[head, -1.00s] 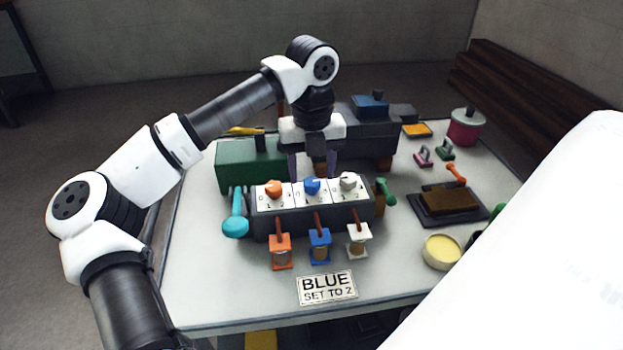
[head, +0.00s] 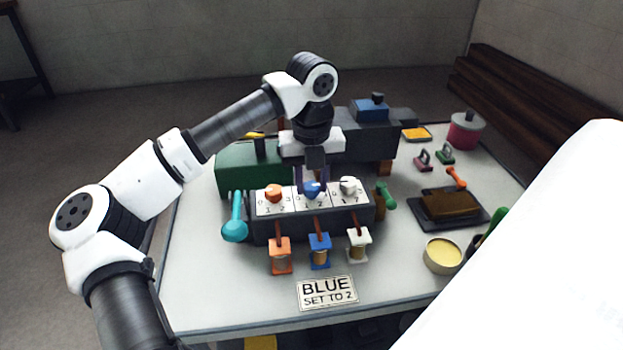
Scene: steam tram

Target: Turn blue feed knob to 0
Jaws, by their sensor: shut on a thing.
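The blue feed knob (head: 312,189) is the middle one of three knobs on the dark control box (head: 281,227), between an orange knob (head: 273,193) and a white knob (head: 348,186). White dial plates with numbers lie under the knobs. My gripper (head: 312,182) points down from behind and is shut on the blue knob. The fingers partly hide the knob and its dial, so I cannot read its setting. A sign (head: 328,293) in front reads "BLUE SET TO 2".
Orange, blue (head: 320,251) and white blocks stand before the box. A teal lever (head: 235,222) is at its left, a green one (head: 387,197) at its right. A toy tram stands behind. A yellow-topped tin (head: 443,255) is at right. The table's front left is clear.

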